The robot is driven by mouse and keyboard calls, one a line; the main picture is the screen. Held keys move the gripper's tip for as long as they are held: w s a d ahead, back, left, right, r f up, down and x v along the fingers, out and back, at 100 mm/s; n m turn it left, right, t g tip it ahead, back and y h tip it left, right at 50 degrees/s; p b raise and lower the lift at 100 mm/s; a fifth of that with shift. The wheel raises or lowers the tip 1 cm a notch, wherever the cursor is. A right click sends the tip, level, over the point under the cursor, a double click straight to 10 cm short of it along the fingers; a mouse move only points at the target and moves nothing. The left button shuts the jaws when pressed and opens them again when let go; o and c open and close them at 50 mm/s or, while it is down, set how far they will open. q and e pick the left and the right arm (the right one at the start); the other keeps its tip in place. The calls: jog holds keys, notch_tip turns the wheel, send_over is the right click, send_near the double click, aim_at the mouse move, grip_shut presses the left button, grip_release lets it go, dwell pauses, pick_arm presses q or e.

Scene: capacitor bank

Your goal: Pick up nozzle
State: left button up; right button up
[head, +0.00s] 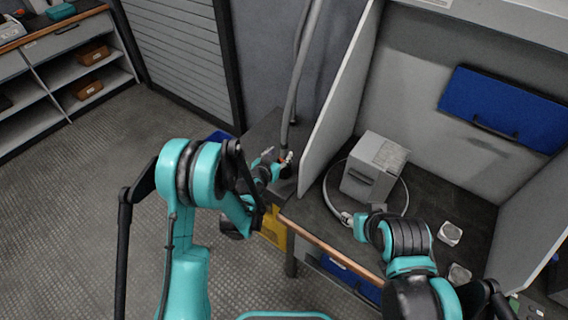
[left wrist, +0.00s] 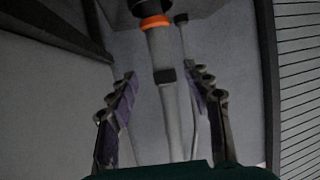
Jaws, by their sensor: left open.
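A grey hose (head: 299,65) hangs down beside the wall, and its lower end meets my left gripper (head: 281,158). In the left wrist view a grey tube (left wrist: 170,110) with a black band runs up to an orange ring (left wrist: 155,22) and a dark end piece (left wrist: 150,7), which looks like the nozzle and is cut off by the frame. My left gripper (left wrist: 164,92) is open, its two fingers apart on either side of the tube, with visible space at both sides. My right arm (head: 405,240) reaches over the workbench; its fingers are not clear.
A grey box (head: 374,168) with a pale looped cable stands on the workbench (head: 455,187) between upright panels (head: 333,95). Two small pale pieces (head: 450,233) lie to its right. A blue panel (head: 502,108) is on the back wall. Open floor (head: 85,200) lies at left.

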aim_at(282, 150)
pick_arm(q)
jog(key=b+x, duration=0.2)
jog(key=x, duration=0.3)
jog(key=shift+w+a, duration=0.1)
jog(key=shift+a, duration=0.05)
jog(key=shift+w+f, duration=0.1)
jog(key=shift+w, duration=0.25)
grip_shut()
